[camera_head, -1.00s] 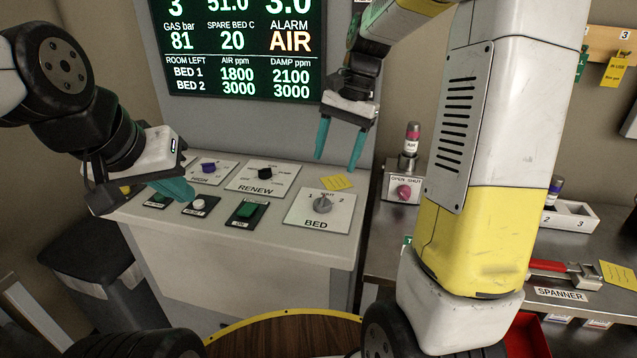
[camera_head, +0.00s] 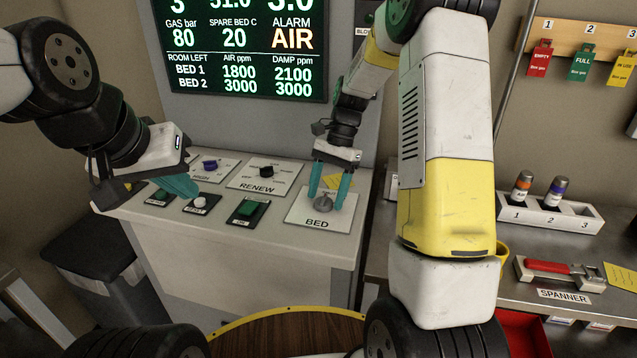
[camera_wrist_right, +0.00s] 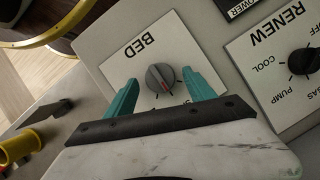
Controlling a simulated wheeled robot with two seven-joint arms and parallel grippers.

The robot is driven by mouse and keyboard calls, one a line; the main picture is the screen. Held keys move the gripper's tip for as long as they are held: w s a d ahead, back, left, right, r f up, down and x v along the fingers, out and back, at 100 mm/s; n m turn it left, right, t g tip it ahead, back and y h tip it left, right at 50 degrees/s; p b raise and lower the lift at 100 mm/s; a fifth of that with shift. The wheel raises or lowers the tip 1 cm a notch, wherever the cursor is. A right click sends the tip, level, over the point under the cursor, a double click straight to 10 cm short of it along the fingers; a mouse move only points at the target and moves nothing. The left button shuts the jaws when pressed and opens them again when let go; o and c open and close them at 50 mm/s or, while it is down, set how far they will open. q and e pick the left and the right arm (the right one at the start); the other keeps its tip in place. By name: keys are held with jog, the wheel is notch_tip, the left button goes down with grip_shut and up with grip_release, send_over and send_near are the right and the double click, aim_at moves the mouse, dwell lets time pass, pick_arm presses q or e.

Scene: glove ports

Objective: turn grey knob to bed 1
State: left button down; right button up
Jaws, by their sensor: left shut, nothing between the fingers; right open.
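The grey knob (camera_head: 323,204) sits on the white BED plate (camera_head: 303,219) at the right end of the sloped console. In the right wrist view the grey knob (camera_wrist_right: 160,77) shows a dark pointer line; its exact setting is hard to read. My right gripper (camera_head: 328,202) is open, with its teal fingers on either side of the knob. In the right wrist view the right gripper's fingers (camera_wrist_right: 163,97) flank the knob with gaps; I cannot tell whether they touch it. My left gripper (camera_head: 192,187) is shut and empty above the console's left part.
The RENEW plate with its black knob (camera_head: 266,171) lies left of the BED plate. A green button (camera_head: 246,209) and a white button (camera_head: 200,202) are along the console's front. A spanner (camera_head: 560,271) lies on the right bench.

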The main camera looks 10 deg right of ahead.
jog(key=shift+f, duration=0.15)
jog(key=c, duration=1.4)
jog(key=shift+o, duration=0.2)
jog(key=shift+a, duration=0.1)
jog(key=n+h, duration=0.1)
jog(key=n, duration=0.3)
jog(key=shift+w+a+g, duration=0.1)
jog(key=shift+a+g, duration=0.05)
jog(key=shift+g, duration=0.25)
jog(key=n+h, duration=0.2)
jog(key=n, duration=0.2)
jog(key=shift+a+n, duration=0.15)
jog(key=shift+n, duration=0.25)
jog(key=o, duration=1.4)
jog(key=shift+c, duration=0.2)
